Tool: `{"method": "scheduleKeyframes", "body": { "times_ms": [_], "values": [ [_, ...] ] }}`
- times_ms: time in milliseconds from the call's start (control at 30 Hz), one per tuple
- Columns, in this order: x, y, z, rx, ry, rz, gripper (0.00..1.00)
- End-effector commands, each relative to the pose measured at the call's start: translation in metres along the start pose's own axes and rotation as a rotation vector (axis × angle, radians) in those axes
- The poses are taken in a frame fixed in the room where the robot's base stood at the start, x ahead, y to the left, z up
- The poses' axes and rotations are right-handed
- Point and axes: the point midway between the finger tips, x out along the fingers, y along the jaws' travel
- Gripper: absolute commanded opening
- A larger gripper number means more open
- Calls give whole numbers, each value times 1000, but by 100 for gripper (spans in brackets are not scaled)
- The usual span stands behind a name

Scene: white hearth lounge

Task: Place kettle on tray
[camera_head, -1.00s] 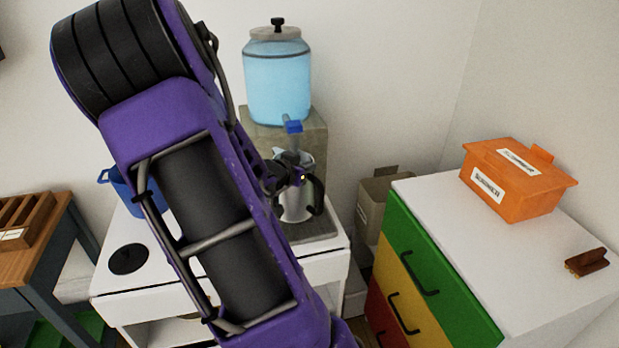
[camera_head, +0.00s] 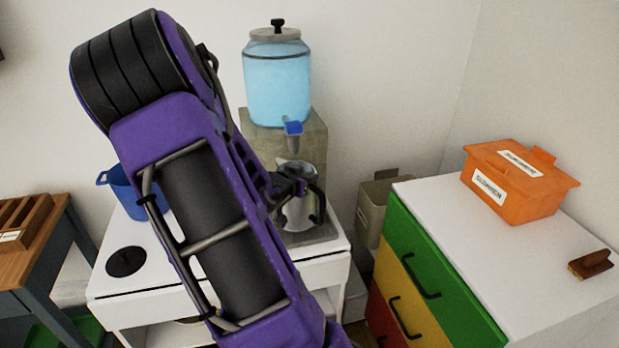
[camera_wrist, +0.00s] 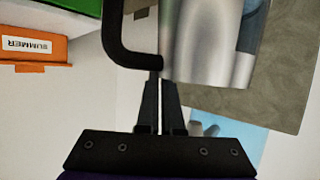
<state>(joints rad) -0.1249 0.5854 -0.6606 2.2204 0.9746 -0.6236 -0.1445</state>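The kettle (camera_head: 298,213) is shiny silver with a black handle, in front of the water dispenser in the head view. My gripper (camera_head: 292,183) is at its upper part, partly hidden by my arm. In the wrist view, the kettle (camera_wrist: 205,45) and its curved black handle lie just beyond my gripper (camera_wrist: 160,82). The fingers are close together at the handle and appear shut on it. A flat grey surface (camera_head: 322,234), perhaps the tray, lies below the kettle; I cannot tell whether they touch.
The water dispenser (camera_head: 278,85) stands on a stone block (camera_head: 313,130) behind the kettle. A blue pot (camera_head: 122,190) sits left on the white stove unit (camera_head: 108,287). An orange box (camera_head: 515,185) stands on the white-topped drawers (camera_head: 450,215) at right.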

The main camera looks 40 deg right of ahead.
Motion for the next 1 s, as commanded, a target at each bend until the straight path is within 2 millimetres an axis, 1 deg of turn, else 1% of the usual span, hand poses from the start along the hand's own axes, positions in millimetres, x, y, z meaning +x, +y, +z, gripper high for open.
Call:
{"method": "scheduleKeyframes", "body": {
  "times_ms": [33,100,167,200,233,533,633,767,1000],
  "values": [
    [1,0,1,2,4,0,0],
    [1,0,2,-1,0,0,14],
    [1,0,2,-1,0,0,25],
    [1,0,2,-1,0,0,32],
    [1,0,2,-1,0,0,34],
    [0,0,0,0,0,0,34],
    [-8,-1,-2,1,0,-3,34],
    [-30,-2,-3,1,-2,-5,34],
    [-83,-2,-3,0,-1,-5,34]
  ]
}}
